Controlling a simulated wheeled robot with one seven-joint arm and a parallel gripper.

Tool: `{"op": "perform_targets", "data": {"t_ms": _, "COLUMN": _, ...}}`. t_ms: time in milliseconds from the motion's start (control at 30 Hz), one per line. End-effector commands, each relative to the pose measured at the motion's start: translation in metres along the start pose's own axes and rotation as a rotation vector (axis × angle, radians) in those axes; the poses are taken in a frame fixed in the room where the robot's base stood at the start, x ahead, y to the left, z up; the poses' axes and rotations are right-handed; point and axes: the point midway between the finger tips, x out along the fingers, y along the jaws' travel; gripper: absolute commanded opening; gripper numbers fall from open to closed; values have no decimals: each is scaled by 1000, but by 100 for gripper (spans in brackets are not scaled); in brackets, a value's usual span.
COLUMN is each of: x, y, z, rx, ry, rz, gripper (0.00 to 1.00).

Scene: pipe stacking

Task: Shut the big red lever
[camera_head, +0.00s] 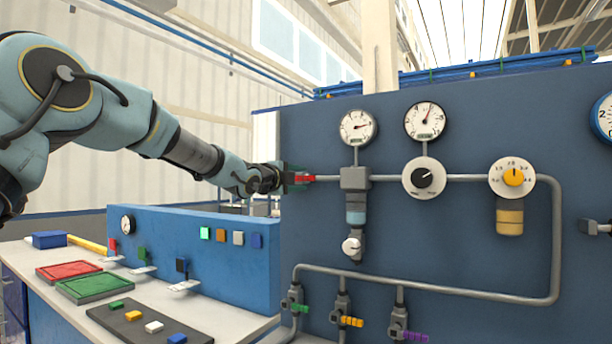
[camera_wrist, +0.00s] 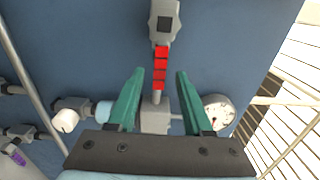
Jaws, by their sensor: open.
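The big red lever (camera_head: 306,178) is on the upper grey pipe near the left edge of the blue panel, left of the grey pipe block. In the wrist view the red lever (camera_wrist: 160,66) runs in line with the pipe, below a grey valve body (camera_wrist: 164,18). My gripper (camera_head: 292,178) is at the lever in the head view and hides part of it and its valve. In the wrist view my gripper (camera_wrist: 160,72) is open, with one green finger on each side of the lever's lower end and visible gaps between. I cannot tell the depth gap.
Two gauges (camera_head: 357,127) (camera_head: 425,121), a black-knob dial (camera_head: 423,177) and a yellow-knob dial (camera_head: 512,177) are right of the lever. Small green, yellow and purple levers (camera_head: 415,337) are low on the panel. A bench (camera_head: 60,300) with trays stands at lower left.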

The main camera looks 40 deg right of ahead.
Motion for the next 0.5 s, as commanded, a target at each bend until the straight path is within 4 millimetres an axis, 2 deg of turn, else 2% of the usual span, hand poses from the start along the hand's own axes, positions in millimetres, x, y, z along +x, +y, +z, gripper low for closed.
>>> {"op": "perform_targets", "data": {"t_ms": 33, "x": 10, "y": -2, "z": 0, "rx": -4, "ry": 1, "rz": 1, "gripper": 50}}
{"op": "perform_targets", "data": {"t_ms": 200, "x": 29, "y": -1, "z": 1, "rx": -4, "ry": -1, "rz": 1, "gripper": 50}}
{"op": "perform_targets", "data": {"t_ms": 500, "x": 38, "y": 1, "z": 1, "rx": -2, "ry": -1, "rz": 1, "gripper": 50}}
